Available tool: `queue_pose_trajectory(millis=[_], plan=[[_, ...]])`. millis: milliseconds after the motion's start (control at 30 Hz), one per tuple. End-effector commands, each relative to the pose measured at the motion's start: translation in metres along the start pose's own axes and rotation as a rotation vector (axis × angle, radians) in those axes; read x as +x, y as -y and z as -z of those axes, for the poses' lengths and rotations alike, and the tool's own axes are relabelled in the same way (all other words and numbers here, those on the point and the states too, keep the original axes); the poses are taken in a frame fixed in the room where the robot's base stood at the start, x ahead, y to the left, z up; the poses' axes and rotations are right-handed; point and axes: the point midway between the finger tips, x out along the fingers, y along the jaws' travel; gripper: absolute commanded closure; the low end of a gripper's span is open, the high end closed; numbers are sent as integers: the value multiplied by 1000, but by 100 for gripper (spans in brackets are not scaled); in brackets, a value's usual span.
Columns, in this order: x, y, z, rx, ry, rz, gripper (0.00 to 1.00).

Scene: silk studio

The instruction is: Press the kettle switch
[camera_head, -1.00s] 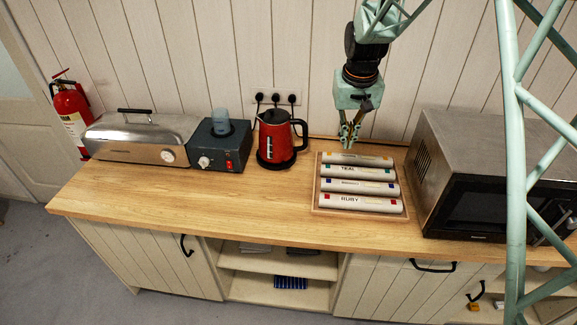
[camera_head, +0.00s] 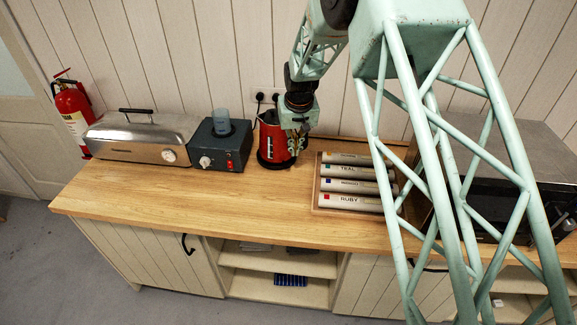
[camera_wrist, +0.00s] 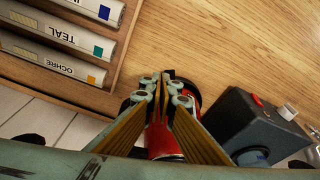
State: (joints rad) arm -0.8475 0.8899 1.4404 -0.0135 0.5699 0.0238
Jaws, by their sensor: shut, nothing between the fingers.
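The red kettle (camera_head: 270,142) with a black base stands on the wooden counter in the head view. My gripper (camera_head: 293,148) is shut and empty, in front of the kettle's right side, and covers its handle and part of its body. In the wrist view the fingers of my gripper (camera_wrist: 163,84) point over the kettle, whose red body (camera_wrist: 160,141) shows between and below them. The kettle switch is not visible, and I cannot tell whether the fingers touch the kettle.
A grey-black box (camera_head: 217,151) with a blue cup-like top stands left of the kettle, then a steel appliance (camera_head: 136,141). A wooden tray (camera_head: 318,190) of labelled rolls lies to the right. A microwave (camera_head: 500,150) is partly behind my arm. The front counter is clear.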

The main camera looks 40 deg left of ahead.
Motion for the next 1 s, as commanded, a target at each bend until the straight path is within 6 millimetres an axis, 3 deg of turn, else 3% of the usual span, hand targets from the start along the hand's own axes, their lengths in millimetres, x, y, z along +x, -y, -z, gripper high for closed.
queue_pose_trajectory(millis=[100,300,1000], plan=[[11,16,5,-13,-4,5,100],[20,27,9,-22,-9,9,100],[28,28,8,-23,-8,10,100]])
